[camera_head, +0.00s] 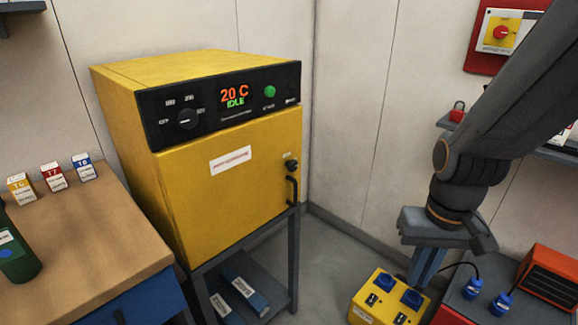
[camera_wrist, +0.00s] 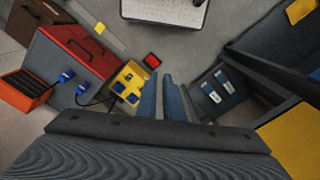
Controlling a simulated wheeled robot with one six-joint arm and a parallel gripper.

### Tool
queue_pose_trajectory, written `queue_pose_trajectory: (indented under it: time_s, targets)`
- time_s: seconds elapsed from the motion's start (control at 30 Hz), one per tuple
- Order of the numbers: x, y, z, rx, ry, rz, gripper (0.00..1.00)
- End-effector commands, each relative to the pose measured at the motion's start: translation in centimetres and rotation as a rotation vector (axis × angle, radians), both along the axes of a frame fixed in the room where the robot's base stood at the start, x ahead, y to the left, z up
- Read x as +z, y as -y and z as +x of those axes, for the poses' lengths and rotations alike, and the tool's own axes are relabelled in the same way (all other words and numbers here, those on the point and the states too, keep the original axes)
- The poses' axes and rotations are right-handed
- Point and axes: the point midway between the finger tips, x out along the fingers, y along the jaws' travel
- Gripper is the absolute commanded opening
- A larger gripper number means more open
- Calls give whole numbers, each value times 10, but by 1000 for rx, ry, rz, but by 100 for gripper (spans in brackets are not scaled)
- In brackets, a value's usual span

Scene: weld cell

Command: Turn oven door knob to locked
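The yellow oven (camera_head: 215,190) stands on a dark stand left of centre in the head view, its door closed. The small black door knob (camera_head: 291,165) is at the door's right edge, above the black door handle (camera_head: 292,190). A tiny label above the knob is unreadable, and I cannot tell the knob's setting. My gripper (camera_head: 424,272) points down, well to the right of the knob and apart from the oven. In the wrist view, my gripper (camera_wrist: 160,82) shows two blue fingers with a narrow empty gap between them. A yellow surface there, probably the oven (camera_wrist: 292,138), is at lower right.
A yellow socket box (camera_head: 378,300) with a cable lies below my gripper, beside a red-and-grey cabinet (camera_head: 470,290). A wooden workbench (camera_head: 75,235) with small boxes and a green bottle (camera_head: 14,250) is left. Floor (camera_head: 335,250) between oven and gripper looks clear.

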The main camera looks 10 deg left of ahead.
Motion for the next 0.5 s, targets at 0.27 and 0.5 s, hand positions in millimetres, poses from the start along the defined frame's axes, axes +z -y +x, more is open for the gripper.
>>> queue_pose_trajectory:
  time_s: [0.27, 0.5]
  targets:
    - [-26, 10, 81, 88, 233, -49, 47]
    - [-38, -17, 206, 284, 640, -23, 47]
